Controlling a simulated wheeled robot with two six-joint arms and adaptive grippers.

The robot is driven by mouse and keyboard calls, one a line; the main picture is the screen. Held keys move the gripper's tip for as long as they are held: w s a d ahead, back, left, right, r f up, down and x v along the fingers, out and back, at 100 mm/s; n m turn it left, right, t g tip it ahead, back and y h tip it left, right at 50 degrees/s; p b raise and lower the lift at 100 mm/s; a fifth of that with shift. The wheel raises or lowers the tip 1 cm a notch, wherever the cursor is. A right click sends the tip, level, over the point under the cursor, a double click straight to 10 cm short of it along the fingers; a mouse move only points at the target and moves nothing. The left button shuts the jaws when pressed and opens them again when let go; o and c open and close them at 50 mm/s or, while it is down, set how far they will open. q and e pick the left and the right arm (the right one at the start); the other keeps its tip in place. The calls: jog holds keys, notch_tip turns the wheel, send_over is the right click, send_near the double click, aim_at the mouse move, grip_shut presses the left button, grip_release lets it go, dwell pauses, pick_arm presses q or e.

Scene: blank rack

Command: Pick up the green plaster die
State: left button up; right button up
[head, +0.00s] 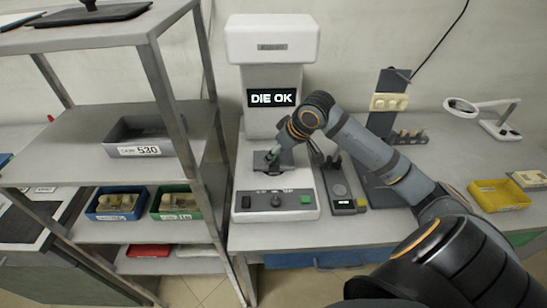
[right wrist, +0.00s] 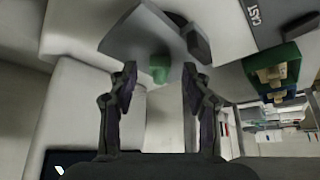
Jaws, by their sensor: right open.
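The green plaster die (right wrist: 159,70) is a small green piece on a grey plate (right wrist: 135,38) in the right wrist view. It lies between the tips of my right gripper (right wrist: 160,76), which is open, with gaps on both sides. In the head view my right gripper (head: 276,154) points down at the small stage of a white bench machine (head: 273,48). The machine's screen (head: 272,97) reads "DIE OK". The die cannot be made out in the head view, where the gripper covers the stage. My left gripper is not in view.
A metal rack (head: 165,80) stands left of the machine, with a grey bin (head: 152,149), a blue bin (head: 100,216) and a green bin (head: 160,216).

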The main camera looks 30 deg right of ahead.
jog(key=shift+w+f, duration=0.15)
jog(key=shift+f, duration=0.1)
jog(key=shift+c, duration=0.3)
grip_shut()
jog(key=shift+r, duration=0.15)
